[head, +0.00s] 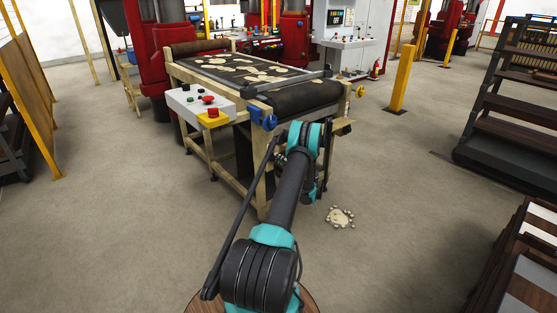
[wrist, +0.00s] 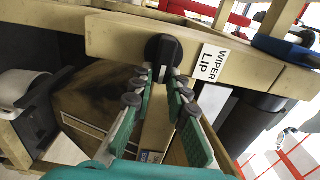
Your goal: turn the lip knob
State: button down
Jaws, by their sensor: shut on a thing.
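The lip knob (wrist: 163,48) is a black round knob on a pale wooden beam (wrist: 120,38) in the wrist view. A white label (wrist: 212,62) reading "WIPER LIP" is fixed to the beam just right of it. My gripper (wrist: 166,74) has its teal fingers pointing at the knob, with the tips shut on its lower part. The tips cover part of the knob, and I cannot make out its turn angle. In the head view my arm reaches to the near end of the belt machine (head: 262,150), and the arm hides the knob and the fingertips.
A control box (head: 187,99) with buttons stands at the machine's left side. Blue (head: 262,118) and yellow (head: 360,90) fittings sit at the belt's near corners. A pale spill (head: 340,216) lies on the floor right of the arm. A yellow post (head: 401,80) and dark racks stand farther right.

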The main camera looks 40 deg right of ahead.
jog(key=shift+s, duration=0.1)
jog(key=c, duration=1.5)
grip_release()
jog(key=s, duration=0.8)
jog(key=s+d, duration=0.1)
jog(key=s, duration=0.3)
jog(key=shift+w, duration=0.1)
